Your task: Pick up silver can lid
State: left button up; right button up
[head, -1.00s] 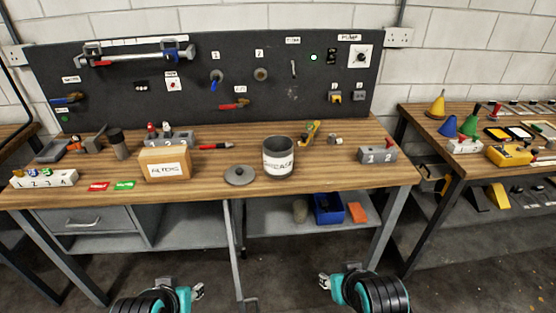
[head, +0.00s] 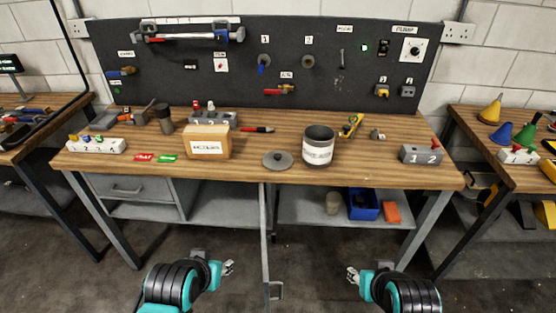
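The silver can lid (head: 277,161) is a round grey disc with a small knob on top. It lies flat on the wooden workbench near its front edge, just left of the open grey can (head: 318,147) with a white label. My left gripper (head: 229,268) is low in front of the bench, below and left of the lid, and holds nothing that I can see. My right gripper (head: 351,274) is also low in front of the bench, below and right of the lid, with nothing visible in it. Both are too small to tell how far the fingers are apart.
A cardboard box (head: 206,142) stands left of the lid. A grey block (head: 421,154) marked 1 and 2 stands at the right. Red (head: 145,157) and green (head: 167,157) tags lie at the front left. The workbench edge (head: 240,178) lies between my grippers and the lid.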

aim_at(277, 160)
jog(key=i+l+u, duration=0.3)
jog(key=l, duration=0.35)
jog(key=i+l+u, duration=0.3)
jog(key=l, duration=0.45)
jog(key=i, duration=0.1)
